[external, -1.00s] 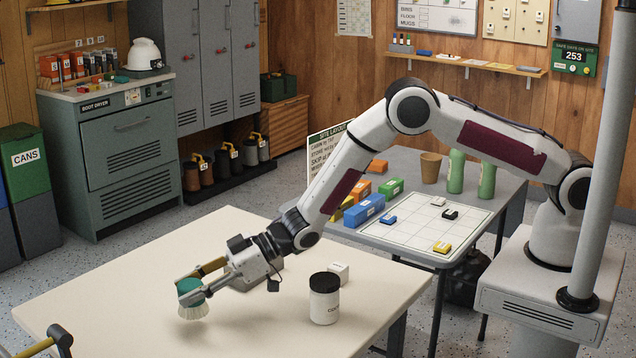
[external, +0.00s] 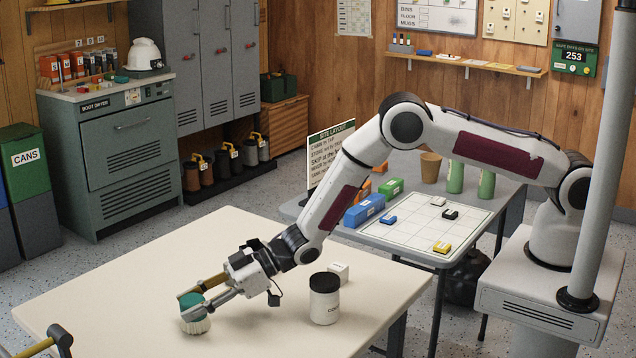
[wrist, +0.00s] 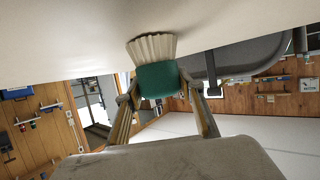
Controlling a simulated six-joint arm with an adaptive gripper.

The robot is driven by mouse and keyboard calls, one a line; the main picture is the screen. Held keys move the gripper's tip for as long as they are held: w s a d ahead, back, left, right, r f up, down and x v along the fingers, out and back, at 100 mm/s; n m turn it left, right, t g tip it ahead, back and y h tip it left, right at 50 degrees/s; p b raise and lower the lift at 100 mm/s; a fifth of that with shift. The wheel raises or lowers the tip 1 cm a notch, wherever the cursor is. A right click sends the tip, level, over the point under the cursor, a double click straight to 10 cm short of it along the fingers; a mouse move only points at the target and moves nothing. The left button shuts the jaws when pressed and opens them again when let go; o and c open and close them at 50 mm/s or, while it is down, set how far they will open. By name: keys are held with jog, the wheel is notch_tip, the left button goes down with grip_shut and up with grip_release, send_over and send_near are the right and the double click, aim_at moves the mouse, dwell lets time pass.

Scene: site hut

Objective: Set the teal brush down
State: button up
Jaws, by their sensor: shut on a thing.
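The teal brush (external: 194,312) has a teal body and pale bristles pointing down. It is at the left part of the cream table (external: 120,290). My gripper (external: 192,301) is shut on its teal body, with a finger on each side. In the wrist view the brush (wrist: 157,80) sits between the two fingertips, and its bristles reach toward the pale tabletop (wrist: 70,40). The bristles are at or very close to the table; I cannot tell for sure whether they touch.
The tabletop around the brush is clear.

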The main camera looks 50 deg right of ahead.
jog(key=shift+f, duration=0.15)
jog(key=o, duration=1.1)
jog(key=shift+s+d+r, duration=0.15)
jog(key=shift+d+r, duration=0.1)
jog(key=shift+r, duration=0.05)
jog(key=shift+v, duration=2.05)
jog(key=shift+s+d+r, duration=0.1)
jog(key=shift+r, duration=3.4)
jog(key=shift+d+r, duration=0.1)
